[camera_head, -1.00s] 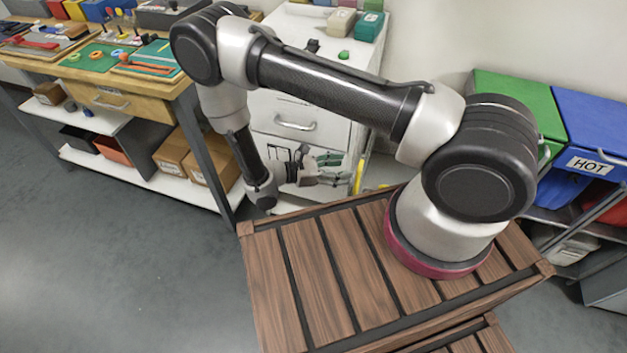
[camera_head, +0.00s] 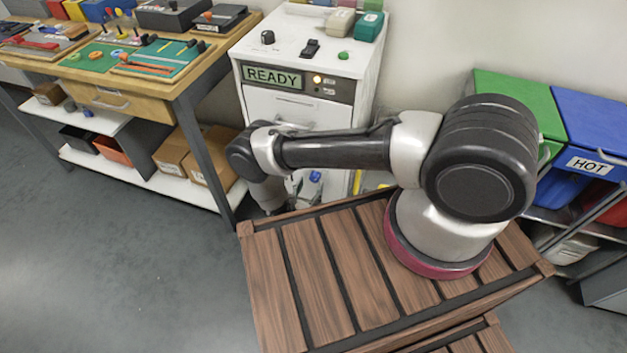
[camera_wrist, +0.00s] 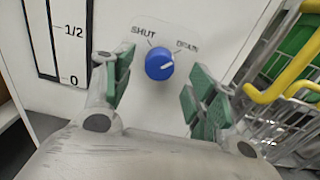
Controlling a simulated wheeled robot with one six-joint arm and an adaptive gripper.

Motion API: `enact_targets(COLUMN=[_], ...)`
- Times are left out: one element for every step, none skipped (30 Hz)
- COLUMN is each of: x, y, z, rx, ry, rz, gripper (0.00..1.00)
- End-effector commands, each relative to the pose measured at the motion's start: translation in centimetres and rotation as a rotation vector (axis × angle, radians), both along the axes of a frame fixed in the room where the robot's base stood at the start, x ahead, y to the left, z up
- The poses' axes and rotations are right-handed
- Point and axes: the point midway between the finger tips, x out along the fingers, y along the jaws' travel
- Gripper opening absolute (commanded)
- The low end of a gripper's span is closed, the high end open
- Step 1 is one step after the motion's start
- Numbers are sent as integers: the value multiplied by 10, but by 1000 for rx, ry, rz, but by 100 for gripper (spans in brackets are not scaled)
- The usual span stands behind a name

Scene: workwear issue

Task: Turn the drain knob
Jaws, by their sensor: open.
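The blue drain knob (camera_wrist: 159,62) is on a white panel in the wrist view. SHUT is printed at its upper left and DRAIN at its upper right. My gripper (camera_wrist: 160,80) is open, with one green-padded finger to the left of the knob and one to the right. Both look apart from it; the remaining distance is hard to judge. In the head view the knob (camera_head: 315,176) shows small and blue low on the white cabinet (camera_head: 340,105), with my forearm and gripper partly in front.
A yellow rail (camera_wrist: 285,85) and wire basket stand right of the panel in the wrist view. A level scale (camera_wrist: 65,40) is at the left. The cabinet has a READY display (camera_head: 273,77). A workbench (camera_head: 180,85) is at the left and bins (camera_head: 590,120) at the right.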

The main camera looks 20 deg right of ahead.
Motion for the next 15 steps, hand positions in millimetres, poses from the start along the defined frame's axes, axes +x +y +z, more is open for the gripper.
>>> enact_targets(x=[7, 11, 15, 19, 22, 25, 28, 29, 31, 32, 33, 34, 34, 34, 34], y=[-7, -10, -13, -15, -17, -19, -21, -22, -24, -24, -25, -25, -25, -25, -25], z=[0, 0, 0, 0, 0, 0, 0, 0, 0, 0, 0, 0, 0, 0, 0], rx=[0, 1, 0, 0, 1, 1, 1, 0, 0, 0, 0, 0, 0, 0, -1], ry=[0, 1, 0, 0, -1, -1, -1, 0, 0, 1, 1, 1, 1, 1, 2], rz=[-6, -6, -6, -5, -5, -4, -3, -4, -3, -2, -2, -1, -1, -1, -1], gripper=[57, 57, 57, 57, 57, 57, 57, 57, 57, 57, 57, 57, 57, 57, 57])
